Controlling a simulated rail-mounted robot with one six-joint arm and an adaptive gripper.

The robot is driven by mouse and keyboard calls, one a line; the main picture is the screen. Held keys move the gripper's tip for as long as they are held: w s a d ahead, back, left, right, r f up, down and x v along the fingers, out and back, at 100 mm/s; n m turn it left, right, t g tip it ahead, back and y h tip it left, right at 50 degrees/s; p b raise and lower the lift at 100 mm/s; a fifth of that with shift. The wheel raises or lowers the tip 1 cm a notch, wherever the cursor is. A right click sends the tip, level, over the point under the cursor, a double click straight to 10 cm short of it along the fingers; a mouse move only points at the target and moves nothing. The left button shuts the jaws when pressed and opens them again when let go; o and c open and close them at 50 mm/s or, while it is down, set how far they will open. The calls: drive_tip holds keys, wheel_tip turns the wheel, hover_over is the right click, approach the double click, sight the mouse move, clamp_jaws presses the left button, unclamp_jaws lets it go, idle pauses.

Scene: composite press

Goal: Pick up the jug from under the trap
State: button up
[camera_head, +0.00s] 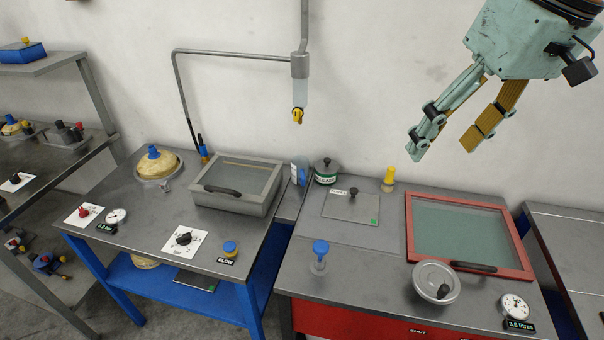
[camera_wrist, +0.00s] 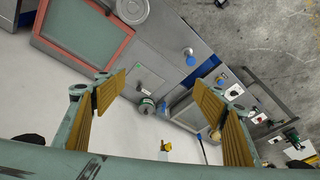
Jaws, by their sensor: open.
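The trap (camera_head: 299,92) is a clear cylinder with a yellow valve, hanging from a grey pipe by the wall. A small bluish container (camera_head: 299,172), which looks like the jug, stands below it in the gap between the two benches, beside a dark-lidded tin (camera_head: 326,171). My gripper (camera_head: 442,147) is open and empty, high above the right bench, to the right of the trap and apart from both. The trap's yellow valve (camera_wrist: 165,147) shows low in the wrist view, between the open fingers (camera_wrist: 174,92). The jug is small and hard to make out there.
The left bench has a grey lidded box (camera_head: 236,185) and a cream dome (camera_head: 155,163). The grey pipe (camera_head: 230,54) crosses the wall.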

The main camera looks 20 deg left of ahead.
drive_tip(key=w+a+f+n+g+y+p, duration=0.1)
drive_tip(key=w+a+f+n, duration=0.25)
drive_tip(key=w+a, duration=0.5)
drive_tip(key=w+a+f+n+y+p, duration=0.15)
drive_tip(key=w+a+f, duration=0.3)
drive_tip(key=w, duration=0.75)
drive_tip(key=w+a+f+n+g+y+p, duration=0.1)
drive_tip(key=w+a+f+n, duration=0.5)
drive_tip(key=w+a+f, duration=0.9)
drive_tip(key=shift+a+f+n+g, duration=0.35)
drive_tip(key=shift+a+f, duration=0.3)
drive_tip(key=shift+f, duration=1.1)
drive_tip(key=shift+a+f, duration=0.1)
drive_tip(key=shift+f, duration=0.05)
drive_tip(key=x, duration=0.8)
drive_tip(key=shift+a+b, duration=0.15)
drive_tip(key=shift+b, duration=0.2)
drive_tip(key=shift+a+f, duration=0.1)
drive_tip(key=shift+f, duration=0.1)
